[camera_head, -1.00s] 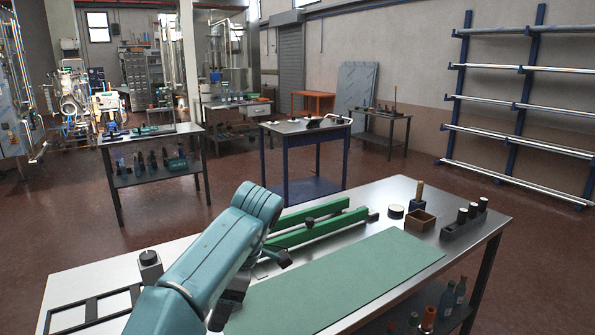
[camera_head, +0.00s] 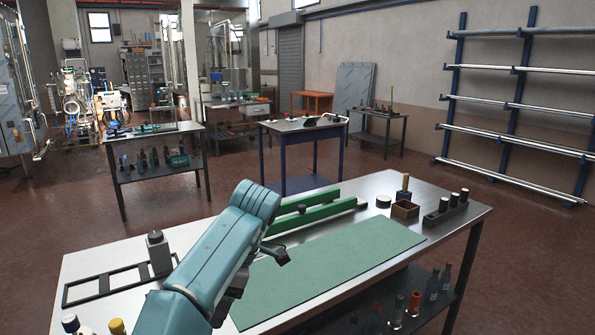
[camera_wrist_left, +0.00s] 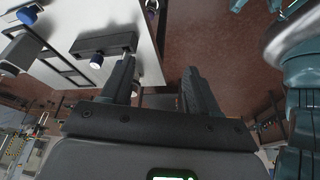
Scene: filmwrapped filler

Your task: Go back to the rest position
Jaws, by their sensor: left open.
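My left arm is a teal arm that rises from the bottom of the head view in front of the workbench (camera_head: 110,256). The bench edge and the brown floor lie beyond the fingertips. My right gripper is in neither view.
A green mat (camera_head: 335,262) and green bars (camera_head: 318,212) lie on the bench. A small wooden box (camera_head: 405,211) and a dark holder (camera_head: 446,212) with black bottles stand at the right. Bottles fill the lower shelf.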

